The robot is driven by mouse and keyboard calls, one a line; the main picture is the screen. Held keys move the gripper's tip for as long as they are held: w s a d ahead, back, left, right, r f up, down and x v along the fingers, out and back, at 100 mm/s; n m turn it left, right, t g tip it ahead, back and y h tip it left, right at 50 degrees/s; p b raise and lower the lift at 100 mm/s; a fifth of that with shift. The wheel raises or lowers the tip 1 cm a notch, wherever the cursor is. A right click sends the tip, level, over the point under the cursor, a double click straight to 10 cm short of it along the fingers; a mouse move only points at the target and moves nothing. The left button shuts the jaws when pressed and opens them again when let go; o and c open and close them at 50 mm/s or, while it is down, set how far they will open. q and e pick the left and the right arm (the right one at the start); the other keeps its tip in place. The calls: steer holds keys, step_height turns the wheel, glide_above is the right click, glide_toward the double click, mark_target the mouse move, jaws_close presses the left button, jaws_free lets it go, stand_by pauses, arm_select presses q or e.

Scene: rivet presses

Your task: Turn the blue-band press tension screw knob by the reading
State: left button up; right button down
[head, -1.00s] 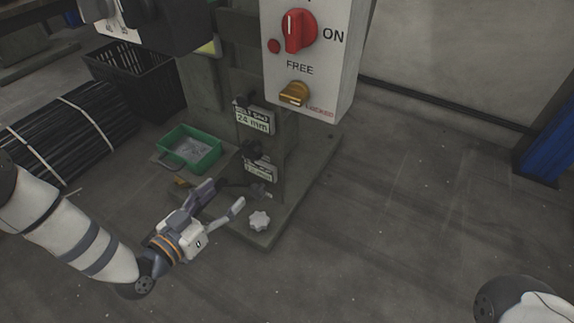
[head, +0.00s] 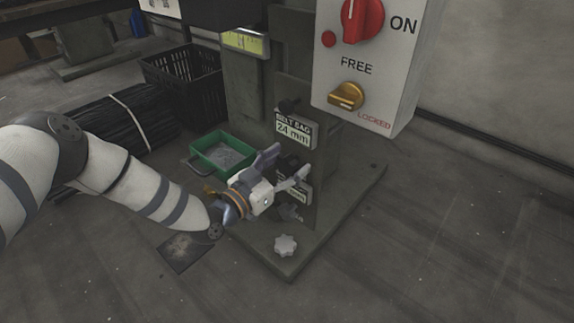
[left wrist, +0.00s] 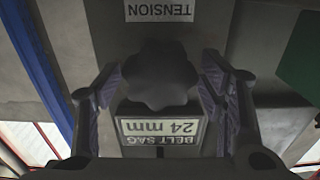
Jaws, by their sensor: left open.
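The press (head: 245,90) is a grey-green column on a base plate; I see no blue band on it. A dark lobed knob (left wrist: 160,75) shows in the left wrist view, between a TENSION label (left wrist: 160,12) and a BELT SAG plate (left wrist: 162,128) reading 24 mm; both texts are upside down there. The plate also shows in the head view (head: 293,130). My left gripper (head: 289,161) is open in front of the column below that plate, its fingers on either side of the knob and apparently apart from it. The fingers partly hide the knob in the head view. My right gripper is not in view.
A white box (head: 385,60) with a red switch and a yellow FREE/LOCKED knob (head: 347,96) hangs above right. A pale star knob (head: 286,245) sits on the base plate. A green tray (head: 222,152) and black crate (head: 185,80) stand left. Floor at right is clear.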

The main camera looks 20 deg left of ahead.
arm_select(q)
steer(key=c, duration=1.2)
